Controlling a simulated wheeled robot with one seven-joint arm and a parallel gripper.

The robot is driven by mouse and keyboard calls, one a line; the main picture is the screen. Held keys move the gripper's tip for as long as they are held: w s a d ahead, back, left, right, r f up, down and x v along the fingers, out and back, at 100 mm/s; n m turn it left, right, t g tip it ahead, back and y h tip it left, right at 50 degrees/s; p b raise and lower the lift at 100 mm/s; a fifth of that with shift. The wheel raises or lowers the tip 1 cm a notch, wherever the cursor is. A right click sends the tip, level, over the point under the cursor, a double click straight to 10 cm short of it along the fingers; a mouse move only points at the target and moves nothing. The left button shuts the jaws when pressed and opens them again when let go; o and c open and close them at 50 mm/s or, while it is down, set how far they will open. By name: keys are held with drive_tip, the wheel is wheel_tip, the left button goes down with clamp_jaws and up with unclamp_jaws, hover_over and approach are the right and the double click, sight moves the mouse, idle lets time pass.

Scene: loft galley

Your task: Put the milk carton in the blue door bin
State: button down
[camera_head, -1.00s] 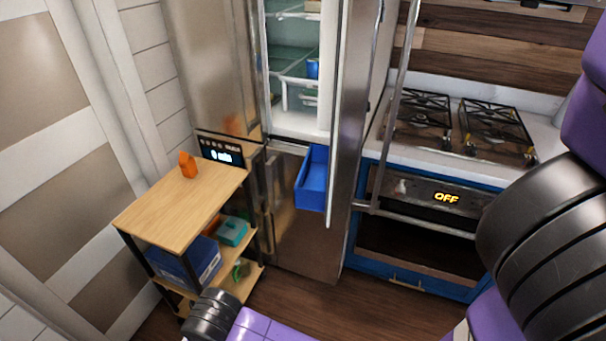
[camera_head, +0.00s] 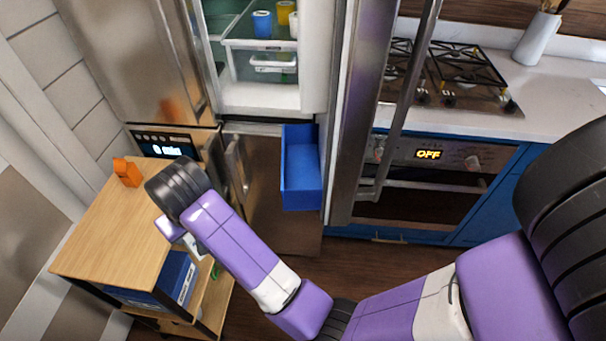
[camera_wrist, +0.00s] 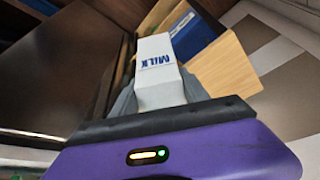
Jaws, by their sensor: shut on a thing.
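The white milk carton (camera_wrist: 157,58), with blue "MILK" lettering, is between the grey fingers of my gripper (camera_wrist: 158,92) in the wrist view. My gripper is shut on it. In the head view the gripper end (camera_head: 178,232) is small and partly hidden by my wrist, beside the cart's right edge; I cannot make out the carton clearly there. The blue door bin (camera_head: 302,180) is on the inner side of the open fridge door (camera_head: 345,140), low down. It looks empty. My gripper is well to the left of it and apart from it.
The open fridge has a shelf with a blue cup (camera_head: 262,24) and a yellow cup (camera_head: 285,13). A wooden cart (camera_head: 110,235) at left holds an orange carton-shaped object (camera_head: 127,172) on top and a blue box (camera_head: 165,282) below. The oven (camera_head: 430,170) stands right of the door.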

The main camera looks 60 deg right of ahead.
drive_tip(key=w+d+r+m+g+h+b, duration=0.25)
drive_tip(key=r+m+b, duration=0.25)
drive_tip(key=r+m, duration=0.75)
drive_tip(key=s+a+r+m+g+b, duration=0.1)
drive_tip(key=s+a+r+m+b, duration=0.15)
drive_tip(key=s+r, duration=0.35)
drive_tip(key=s+a+r+m+g+b, duration=0.2)
drive_tip(key=s+r+m, duration=0.1)
drive_tip(key=s+r, duration=0.3)
drive_tip(key=s+d+f, duration=0.1)
drive_tip(key=s+d, duration=0.2)
drive_tip(key=d, duration=0.5)
drive_tip(key=s+d+p, duration=0.1)
drive_tip(key=s+d, duration=0.3)
drive_tip(key=d, duration=0.5)
drive_tip(key=shift+s+d+f+h+p, duration=0.2)
drive_tip(key=shift+d+f+h+p, duration=0.05)
drive_tip(key=shift+f+h+p, duration=0.1)
drive_tip(key=shift+f, duration=0.25)
drive_tip(key=c, duration=0.6)
unclamp_jaws()
